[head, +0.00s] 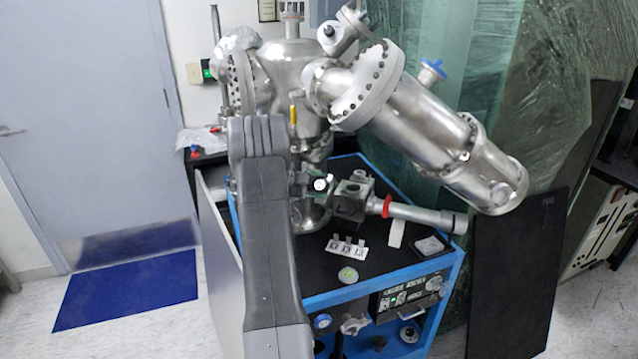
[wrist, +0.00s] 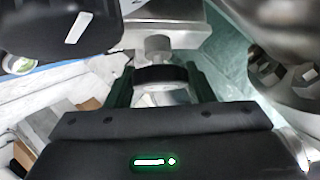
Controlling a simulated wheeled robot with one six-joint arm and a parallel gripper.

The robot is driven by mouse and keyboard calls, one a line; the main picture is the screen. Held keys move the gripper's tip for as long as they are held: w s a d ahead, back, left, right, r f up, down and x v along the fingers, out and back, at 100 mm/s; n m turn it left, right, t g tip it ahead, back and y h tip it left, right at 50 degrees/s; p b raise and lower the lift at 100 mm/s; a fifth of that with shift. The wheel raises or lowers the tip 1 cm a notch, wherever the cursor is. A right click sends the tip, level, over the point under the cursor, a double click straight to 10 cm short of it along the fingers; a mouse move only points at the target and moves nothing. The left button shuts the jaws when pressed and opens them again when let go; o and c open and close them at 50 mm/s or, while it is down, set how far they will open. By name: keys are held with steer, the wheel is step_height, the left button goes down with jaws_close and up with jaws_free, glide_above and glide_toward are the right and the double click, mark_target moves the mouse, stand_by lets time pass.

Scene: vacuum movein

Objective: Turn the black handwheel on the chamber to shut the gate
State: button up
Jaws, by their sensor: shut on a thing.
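The steel chamber (head: 287,75) stands on a blue-framed cart in the head view, with a wide flanged tube (head: 415,125) reaching out to the right. The black handwheel (wrist: 160,75) shows in the wrist view as a dark rounded band in front of a pale metal stem. My gripper (wrist: 160,80) has one dark green finger on each side of the handwheel and is shut on it. In the head view my own grey arm covers part of the chamber's lower front, and I cannot make out the handwheel there. How far the gate is shut cannot be seen.
The cart's black top (head: 300,258) carries a small white block with several pieces (head: 345,248) and a round lid (head: 348,275). A pipe with a red ring (head: 387,207) extends right. A blue mat (head: 128,287) lies on open floor at left. Green sheeting (head: 520,100) hangs behind.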

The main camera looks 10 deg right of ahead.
steer(key=shift+m+g+y, duration=0.3)
steer(key=shift+m, duration=0.1)
steer(key=o, duration=1)
steer(key=shift+c, duration=0.2)
steer(key=shift+a+r+b, duration=0.15)
steer(key=shift+a+b, duration=0.15)
steer(key=shift+a, duration=0.2)
steer(key=s+a+b, duration=0.2)
steer(key=a, duration=1)
steer(key=shift+r, duration=0.15)
